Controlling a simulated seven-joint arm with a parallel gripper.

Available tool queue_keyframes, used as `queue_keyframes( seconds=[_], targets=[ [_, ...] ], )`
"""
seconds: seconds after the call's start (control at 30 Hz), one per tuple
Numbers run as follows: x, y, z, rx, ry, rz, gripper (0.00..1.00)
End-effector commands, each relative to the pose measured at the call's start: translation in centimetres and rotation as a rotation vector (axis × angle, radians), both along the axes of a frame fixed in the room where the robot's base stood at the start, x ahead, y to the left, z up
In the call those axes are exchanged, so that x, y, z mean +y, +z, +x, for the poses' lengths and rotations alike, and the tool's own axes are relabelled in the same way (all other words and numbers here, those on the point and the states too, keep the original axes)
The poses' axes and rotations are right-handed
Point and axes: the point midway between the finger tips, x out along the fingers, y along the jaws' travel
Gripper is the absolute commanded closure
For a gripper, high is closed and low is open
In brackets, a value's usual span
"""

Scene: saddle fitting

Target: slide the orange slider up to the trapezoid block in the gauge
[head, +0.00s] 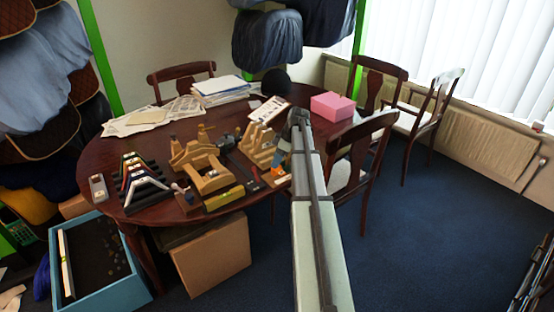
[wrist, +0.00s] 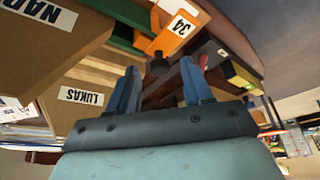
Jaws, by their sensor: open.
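The orange slider (head: 278,171) is at the right front of the table, beside a wooden stand. In the wrist view the orange slider (wrist: 170,34) carries a white label reading 34, and a dark round knob (wrist: 158,67) shows below it. My gripper (head: 281,158) is just above the slider in the head view. In the wrist view the blue fingers of my gripper (wrist: 161,80) are spread apart, with the knob showing between them and nothing clearly held. I cannot tell contact. The trapezoid block cannot be made out for certain in either view.
Wooden stands (head: 205,168) crowd the table (head: 95,160). A wooden panel labelled LUKAS (wrist: 82,108) is close left of the fingers in the wrist view. A rack of dark angled pieces (head: 145,185) stands at left, a pink box (head: 332,106) at the back right.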

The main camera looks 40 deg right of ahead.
Motion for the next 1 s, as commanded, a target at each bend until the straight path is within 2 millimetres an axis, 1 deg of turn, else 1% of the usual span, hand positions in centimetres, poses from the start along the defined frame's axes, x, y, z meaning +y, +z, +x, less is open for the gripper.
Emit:
queue_keyframes(
  seconds=[0.17, 0.5, 0.63, 0.8, 1.0],
  targets=[
    [-0.6, 2.0, -0.6, -0.001, -0.001, -0.001, 0.50],
    [-2.5, 8.2, -2.3, -0.001, -0.001, -0.001, 0.50],
    [-3.0, 10.1, -2.9, -0.001, 0.000, -0.001, 0.50],
    [-3.5, 11.7, -3.4, -0.001, 0.000, -0.001, 0.50],
    [-3.6, 12.4, -3.7, 0.000, 0.000, 0.000, 0.50]
  ],
)
